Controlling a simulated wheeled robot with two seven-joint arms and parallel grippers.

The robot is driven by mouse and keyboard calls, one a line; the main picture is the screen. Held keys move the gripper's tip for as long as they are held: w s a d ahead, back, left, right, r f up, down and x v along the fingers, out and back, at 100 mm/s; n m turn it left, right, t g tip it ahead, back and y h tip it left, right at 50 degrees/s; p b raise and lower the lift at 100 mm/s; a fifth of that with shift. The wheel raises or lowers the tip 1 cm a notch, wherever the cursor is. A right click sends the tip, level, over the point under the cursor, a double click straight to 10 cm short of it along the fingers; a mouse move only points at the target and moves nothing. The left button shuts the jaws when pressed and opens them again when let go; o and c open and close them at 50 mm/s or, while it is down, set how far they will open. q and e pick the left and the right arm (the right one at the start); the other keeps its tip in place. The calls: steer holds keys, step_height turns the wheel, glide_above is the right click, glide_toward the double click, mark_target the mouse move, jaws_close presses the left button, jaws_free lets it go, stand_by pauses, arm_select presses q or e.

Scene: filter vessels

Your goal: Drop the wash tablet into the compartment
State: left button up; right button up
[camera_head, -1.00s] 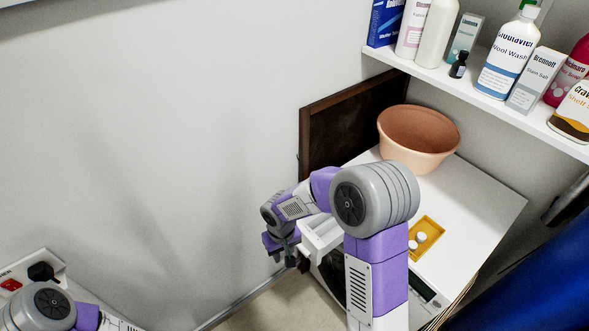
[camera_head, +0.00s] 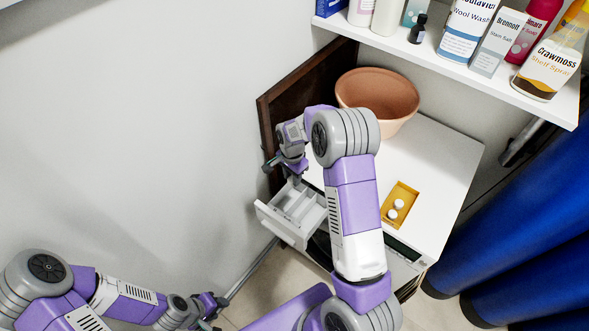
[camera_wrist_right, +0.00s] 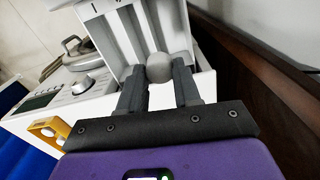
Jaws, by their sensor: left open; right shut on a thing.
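My right gripper (camera_wrist_right: 159,80) is shut on a round grey wash tablet (camera_wrist_right: 159,66), held at the fingertips in the right wrist view. The white dispenser drawer (camera_head: 275,220) is pulled out of the white machine and has divided compartments; it also shows past the tablet in the right wrist view (camera_wrist_right: 103,32). In the head view my right gripper (camera_head: 296,180) is at the drawer's back left edge, and the tablet cannot be made out there. My left gripper (camera_head: 216,306) is open and empty, low near the floor, apart from the drawer.
A yellow tray (camera_head: 407,190) with two white tablets (camera_head: 395,208) lies on the machine top (camera_head: 440,160). A terracotta bowl (camera_head: 378,100) stands behind, beside a dark brown panel (camera_head: 283,105). A shelf (camera_head: 500,84) of bottles overhangs at the right. A blue curtain (camera_head: 540,230) hangs at the right.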

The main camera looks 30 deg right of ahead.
step_height(320, 180, down, 6)
steer(key=d+m+b, duration=0.1)
steer(key=b, duration=0.3)
steer(key=shift+w, duration=0.3)
steer(key=o, duration=1.1)
step_height(320, 180, up, 8)
steer(key=shift+f+p, duration=0.2)
steer(key=shift+p, duration=0.15)
